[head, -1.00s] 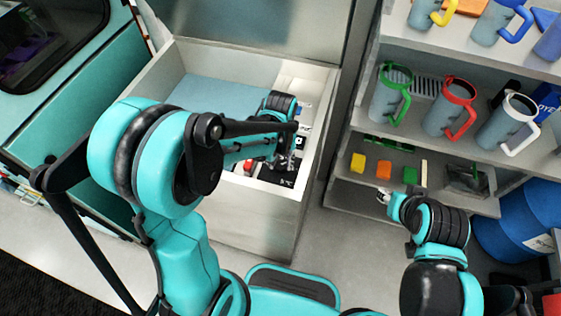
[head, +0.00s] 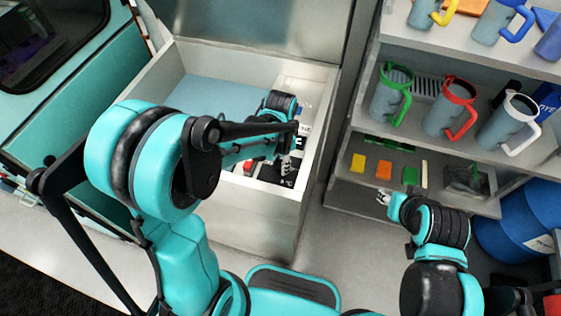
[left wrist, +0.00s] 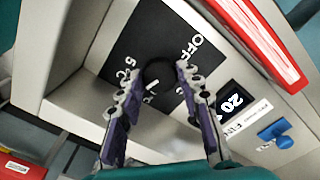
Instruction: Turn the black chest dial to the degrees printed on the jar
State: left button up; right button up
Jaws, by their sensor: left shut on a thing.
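The black chest dial (left wrist: 157,78) is in the left wrist view, on a black panel (left wrist: 140,38) marked "OFF" and "5°C". A short white mark shows on the dial. My left gripper (left wrist: 156,72) is shut on the dial, with one purple-padded finger on each side. In the head view the panel (head: 290,175) shows inside the open-topped chest (head: 262,210), and my left arm partly hides it. My right gripper (head: 384,198) is by the lowest shelf, small and unclear. I cannot pick out a jar with readable degrees.
A display (left wrist: 235,100) reading "20" and a blue knob (left wrist: 284,136) sit beside the dial panel. A red bar (left wrist: 258,38) runs close by. Shelves (head: 340,192) on the right hold several handled mugs and coloured blocks (head: 384,169). A blue barrel (head: 520,215) stands at lower right.

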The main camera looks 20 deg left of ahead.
pick_arm(q)
jog(key=m, duration=0.6)
jog(key=shift+m, duration=0.3)
dwell(0.4)
jog(key=o, duration=1.2)
jog(key=shift+c, duration=0.2)
jog(key=shift+r, duration=0.1)
notch_tip(320, 180, up, 12)
